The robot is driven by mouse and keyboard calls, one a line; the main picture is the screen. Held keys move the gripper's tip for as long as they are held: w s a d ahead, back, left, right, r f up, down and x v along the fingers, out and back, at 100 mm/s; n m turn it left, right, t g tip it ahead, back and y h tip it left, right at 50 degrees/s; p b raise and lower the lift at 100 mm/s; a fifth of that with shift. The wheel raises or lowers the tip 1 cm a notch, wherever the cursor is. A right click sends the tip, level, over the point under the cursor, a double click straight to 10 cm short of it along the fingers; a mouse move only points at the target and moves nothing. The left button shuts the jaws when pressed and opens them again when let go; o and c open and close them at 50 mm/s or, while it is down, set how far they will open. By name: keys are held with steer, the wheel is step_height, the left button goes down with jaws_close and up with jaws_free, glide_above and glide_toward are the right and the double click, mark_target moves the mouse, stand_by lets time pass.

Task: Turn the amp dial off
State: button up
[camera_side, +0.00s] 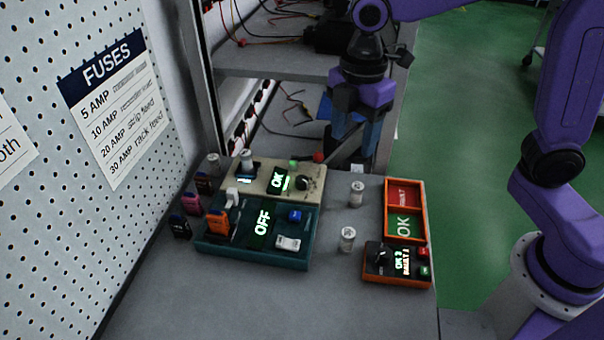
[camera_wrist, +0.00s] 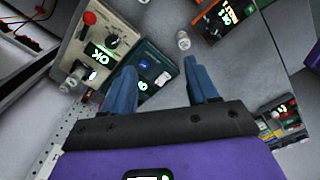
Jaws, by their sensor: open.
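A black round dial (camera_side: 303,184) sits on the right part of a beige unit (camera_side: 258,186) whose green display reads OK. The dial also shows in the wrist view (camera_wrist: 112,41) with marks around it; its lettering is too small to read. A second black knob (camera_side: 382,258) is on an orange-edged unit, also in the wrist view (camera_wrist: 213,22). I cannot tell from lettering which is the amp dial. My gripper (camera_side: 345,153) has blue fingers, open and empty, above and behind the beige unit. In the wrist view its fingers (camera_wrist: 160,80) are apart, touching no dial.
A teal unit (camera_side: 257,255) reading OFF stands in front of the beige one. Coloured fuses line the left. The pegboard (camera_side: 60,190) bounds the left; the front tabletop (camera_side: 230,305) is clear.

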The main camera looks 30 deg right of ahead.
mark_target(302, 179)
steer(key=w+a+n, duration=0.3)
steer(key=w+n, duration=0.1)
steer(key=w, duration=0.8)
steer(key=f, duration=1.7)
steer(key=shift+s+d+f, duration=0.15)
steer(key=shift+s+f, duration=0.05)
steer(key=shift+f, duration=0.15)
steer(key=c, duration=1.1)
